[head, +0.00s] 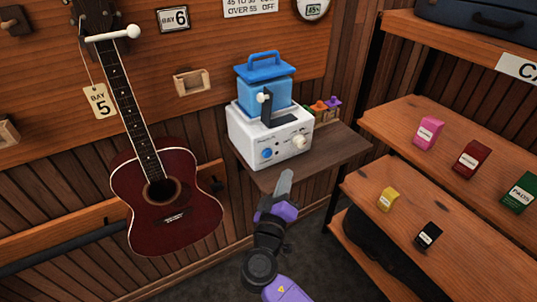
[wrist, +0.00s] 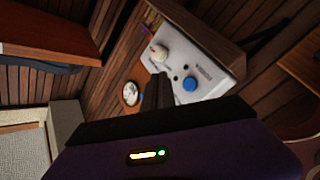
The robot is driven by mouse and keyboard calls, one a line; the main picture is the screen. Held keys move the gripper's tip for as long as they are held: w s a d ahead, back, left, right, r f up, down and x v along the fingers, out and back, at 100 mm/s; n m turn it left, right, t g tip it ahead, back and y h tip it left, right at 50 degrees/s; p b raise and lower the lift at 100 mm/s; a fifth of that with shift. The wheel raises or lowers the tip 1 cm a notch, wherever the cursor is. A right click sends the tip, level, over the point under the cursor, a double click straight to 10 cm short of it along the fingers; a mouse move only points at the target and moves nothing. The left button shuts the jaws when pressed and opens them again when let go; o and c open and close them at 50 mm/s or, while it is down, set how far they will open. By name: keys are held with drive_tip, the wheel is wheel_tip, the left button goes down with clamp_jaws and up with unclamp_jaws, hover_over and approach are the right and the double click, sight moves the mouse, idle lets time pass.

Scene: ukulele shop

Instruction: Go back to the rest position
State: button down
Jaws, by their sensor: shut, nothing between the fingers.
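My gripper (head: 284,183) is in the lower middle of the head view, on my purple and black arm. Its fingers are shut with nothing between them. It points up toward the front edge of a small wooden side table (head: 345,149). In the wrist view the closed dark fingers (wrist: 157,90) show in front of a white device (wrist: 213,62) with a blue knob and a cream knob. In the head view this white device (head: 262,150) stands on the side table with a blue, handled box (head: 266,88) on top. The gripper appears apart from the device.
A dark red guitar (head: 190,220) hangs on the wall at left. Wooden shelves (head: 395,160) at right hold several small boxes, including a yellow one (head: 387,200) and a black one (head: 428,236). Small coloured items (head: 333,103) stand behind the device. Dark floor (head: 225,275) shows below.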

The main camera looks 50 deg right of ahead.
drive_tip(key=shift+w, duration=0.1)
idle(0.3)
drive_tip(key=w+a+f+n+t+y, duration=0.3)
drive_tip(key=w+a+n+t+y, duration=0.1)
drive_tip(key=a+y, duration=0.2)
drive_tip(key=s+a+f+n+t+y, duration=0.2)
drive_tip(key=s+a+t+y, duration=0.1)
drive_tip(key=s+a+y, duration=0.6)
drive_tip(key=s+a+r+m, duration=0.1)
drive_tip(key=s+a+r, duration=0.1)
drive_tip(key=s, duration=1)
drive_tip(key=s+a+r+m+g+y, duration=0.1)
drive_tip(key=s+a+r+m, duration=0.1)
drive_tip(key=s, duration=1)
wheel_tip(320, 180, up, 2)
drive_tip(key=shift+a+r+y, duration=0.2)
drive_tip(key=shift+a+y, duration=0.1)
drive_tip(key=shift+a, duration=0.5)
